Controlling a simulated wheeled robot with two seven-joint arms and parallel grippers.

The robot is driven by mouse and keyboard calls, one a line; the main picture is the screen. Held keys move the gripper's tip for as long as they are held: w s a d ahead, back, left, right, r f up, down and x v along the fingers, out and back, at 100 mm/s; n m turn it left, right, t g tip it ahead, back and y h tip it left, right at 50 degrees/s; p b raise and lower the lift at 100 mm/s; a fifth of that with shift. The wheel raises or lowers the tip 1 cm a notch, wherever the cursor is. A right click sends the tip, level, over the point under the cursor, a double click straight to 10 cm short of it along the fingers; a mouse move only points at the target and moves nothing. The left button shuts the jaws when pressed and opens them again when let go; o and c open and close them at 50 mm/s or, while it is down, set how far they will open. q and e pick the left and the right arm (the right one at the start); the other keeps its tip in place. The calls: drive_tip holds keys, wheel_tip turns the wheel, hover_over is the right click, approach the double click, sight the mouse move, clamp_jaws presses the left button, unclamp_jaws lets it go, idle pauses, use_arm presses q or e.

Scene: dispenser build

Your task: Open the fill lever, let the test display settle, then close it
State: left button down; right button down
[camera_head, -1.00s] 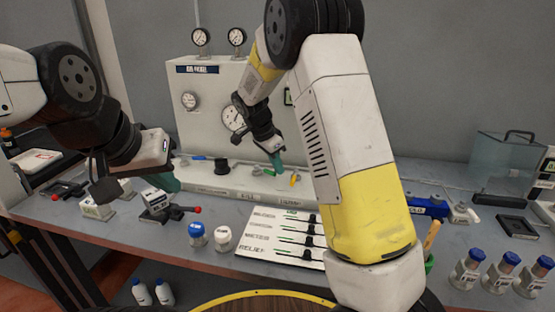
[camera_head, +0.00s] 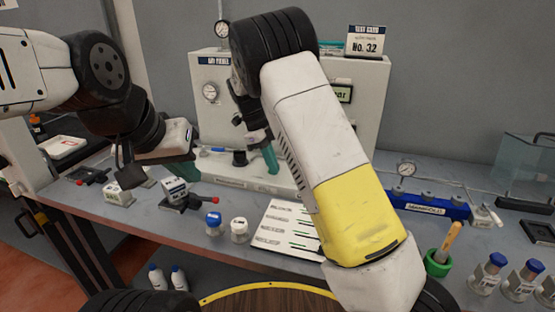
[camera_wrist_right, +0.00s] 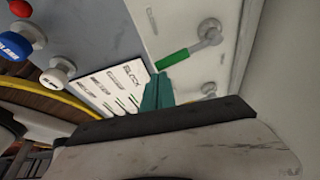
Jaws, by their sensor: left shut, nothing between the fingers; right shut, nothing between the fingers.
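The white gas panel (camera_head: 218,124) stands at the back of the bench with gauges and a row of valves on its base ledge. A green-handled lever (camera_wrist_right: 173,60) with a metal pivot shows in the right wrist view; I cannot read its label. My right gripper (camera_head: 270,158) is shut and empty; its teal fingertips (camera_wrist_right: 158,90) are close to the handle's end, and contact is unclear. A display (camera_head: 343,94) ending in "ear" is partly hidden by my right arm.
A blue-handled valve (camera_head: 214,150) and a black knob (camera_head: 240,158) are on the ledge. A labelled card (camera_head: 283,226) lies in front, beside blue-capped (camera_head: 213,222) and white-capped (camera_head: 239,229) jars. A blue manifold (camera_head: 430,204) and several bottles stand right.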

drive_tip(key=shift+w+a, duration=0.1)
drive_tip(key=shift+a, duration=0.6)
